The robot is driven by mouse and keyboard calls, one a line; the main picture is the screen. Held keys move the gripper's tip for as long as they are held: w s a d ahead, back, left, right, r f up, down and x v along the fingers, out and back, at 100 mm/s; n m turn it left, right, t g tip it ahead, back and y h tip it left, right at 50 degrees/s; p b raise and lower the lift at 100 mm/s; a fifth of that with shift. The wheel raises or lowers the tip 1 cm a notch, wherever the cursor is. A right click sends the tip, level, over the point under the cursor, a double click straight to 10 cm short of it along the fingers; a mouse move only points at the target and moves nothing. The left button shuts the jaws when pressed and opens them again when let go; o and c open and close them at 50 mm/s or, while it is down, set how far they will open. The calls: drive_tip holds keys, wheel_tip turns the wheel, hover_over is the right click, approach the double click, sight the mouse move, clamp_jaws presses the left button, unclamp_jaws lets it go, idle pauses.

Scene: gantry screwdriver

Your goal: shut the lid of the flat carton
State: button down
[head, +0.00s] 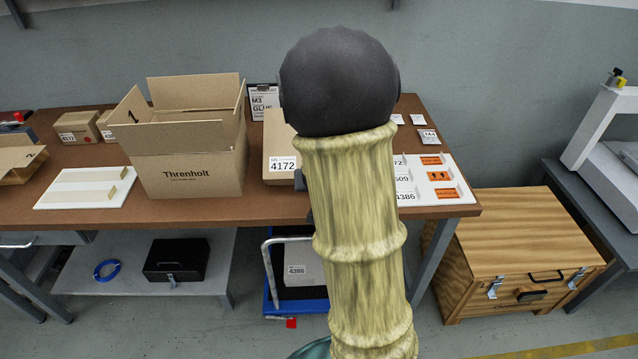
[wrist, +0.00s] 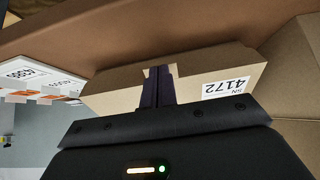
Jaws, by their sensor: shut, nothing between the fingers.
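The flat carton (head: 277,135) is a tan box with a white label reading 4172. It lies on the brown workbench, right of the tall Threnholt box, and my arm covers its right side in the head view. In the wrist view the carton (wrist: 115,92) shows upside down, its label at the right. A plain tan panel faces up in the head view; I cannot tell whether its lid is fully down. My gripper (wrist: 161,70) is shut and empty, its fingertips in front of the carton; I cannot tell if they touch it.
The open Threnholt box (head: 190,172) stands close left of the carton, flaps up. A white board (head: 440,172) with labels lies to the right. A white tray (head: 85,188) and small cartons are at the left. The workbench (head: 265,207) has a narrow bare front strip.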

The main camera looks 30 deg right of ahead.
drive_tip(key=shift+w+d, duration=0.15)
drive_tip(key=shift+w, duration=0.3)
drive_tip(key=shift+w+d, duration=0.25)
drive_tip(key=shift+d, duration=0.15)
drive_tip(key=shift+a, duration=0.3)
drive_tip(key=shift+r, duration=0.1)
drive_tip(key=shift+d+r+p, duration=0.1)
drive_tip(key=shift+r+p, duration=0.4)
drive_tip(key=shift+p, duration=0.05)
wheel_tip(320, 180, up, 3)
drive_tip(key=p, duration=0.2)
drive_tip(key=shift+r+p, duration=0.1)
drive_tip(key=shift+p, duration=0.3)
drive_tip(key=s+a+f+b, duration=0.3)
drive_tip(key=s+a, duration=0.1)
drive_tip(key=s, duration=0.4)
drive_tip(key=shift+s+f, duration=0.25)
drive_tip(key=shift+f, duration=0.15)
